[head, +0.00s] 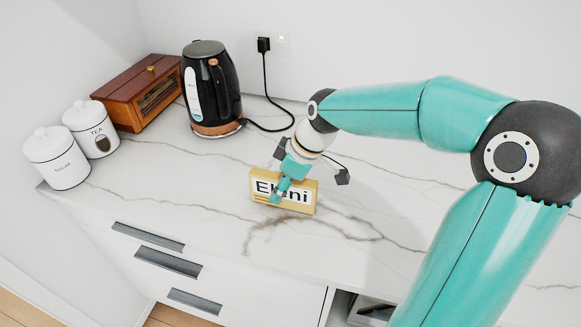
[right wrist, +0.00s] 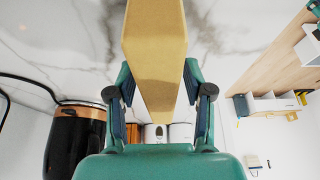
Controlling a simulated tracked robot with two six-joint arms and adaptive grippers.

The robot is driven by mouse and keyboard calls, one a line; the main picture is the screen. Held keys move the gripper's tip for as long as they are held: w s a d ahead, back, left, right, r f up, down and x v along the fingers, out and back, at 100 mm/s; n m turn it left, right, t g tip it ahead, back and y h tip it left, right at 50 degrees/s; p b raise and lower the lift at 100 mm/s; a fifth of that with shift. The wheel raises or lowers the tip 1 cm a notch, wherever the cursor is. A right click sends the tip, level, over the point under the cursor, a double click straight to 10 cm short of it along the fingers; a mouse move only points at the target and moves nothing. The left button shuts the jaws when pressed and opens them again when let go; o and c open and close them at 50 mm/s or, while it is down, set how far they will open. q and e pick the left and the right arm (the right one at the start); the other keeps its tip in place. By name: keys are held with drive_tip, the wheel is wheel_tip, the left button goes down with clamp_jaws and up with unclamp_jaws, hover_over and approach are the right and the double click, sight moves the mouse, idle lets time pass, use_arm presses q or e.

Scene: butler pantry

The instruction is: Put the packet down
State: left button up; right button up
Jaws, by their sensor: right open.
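The packet (head: 302,198) is a tan box with a white label reading "Eleni", partly covered by a finger. It stands upright on the white marbled counter (head: 350,235), near the front edge. My right gripper (head: 284,184) is over it from above, one finger in front of its label face. In the right wrist view the packet (right wrist: 156,45) lies between the two open fingers of the right gripper (right wrist: 157,78), with gaps beside it lower down. I cannot tell whether the fingertips touch it. My left gripper is not in view.
A black kettle (head: 211,90) stands at the back, its cord running to a wall plug (head: 263,45). A wooden bread box (head: 140,92) and white sugar (head: 57,160) and tea (head: 91,130) canisters stand at left. The counter left of the packet is clear.

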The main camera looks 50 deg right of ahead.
drive_tip(key=v, duration=1.1)
drive_tip(key=shift+s+r, duration=0.1)
drive_tip(key=shift+r, duration=0.1)
